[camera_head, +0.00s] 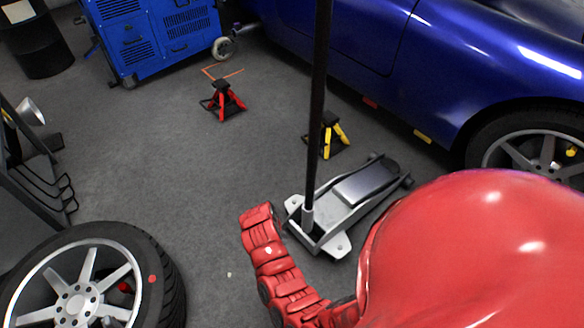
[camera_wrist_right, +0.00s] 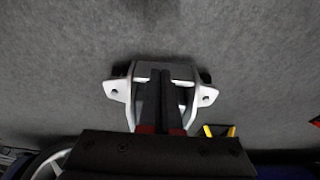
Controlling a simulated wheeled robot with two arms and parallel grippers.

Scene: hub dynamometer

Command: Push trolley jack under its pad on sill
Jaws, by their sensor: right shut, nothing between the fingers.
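The trolley jack (camera_head: 345,200) stands on the grey floor, silver with a dark far end that points up and right toward the blue car (camera_head: 400,50). Its black handle (camera_head: 319,95) stands upright. A yellow pad (camera_head: 423,136) and a red pad (camera_head: 370,102) show along the car's sill; the jack is apart from both. My right gripper (camera_wrist_right: 160,75) is shut and empty in the right wrist view, its dark fingers in front of the jack's rear end (camera_wrist_right: 117,90); I cannot tell whether they touch. In the head view my red arm hides it. My left gripper is out of view.
A yellow-and-black jack stand (camera_head: 330,137) is just beyond the jack, close to its far left. A red jack stand (camera_head: 225,100) is farther back. A loose wheel (camera_head: 165,275) lies at lower left, and a blue cabinet (camera_head: 150,40) stands behind. Floor left of the jack is clear.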

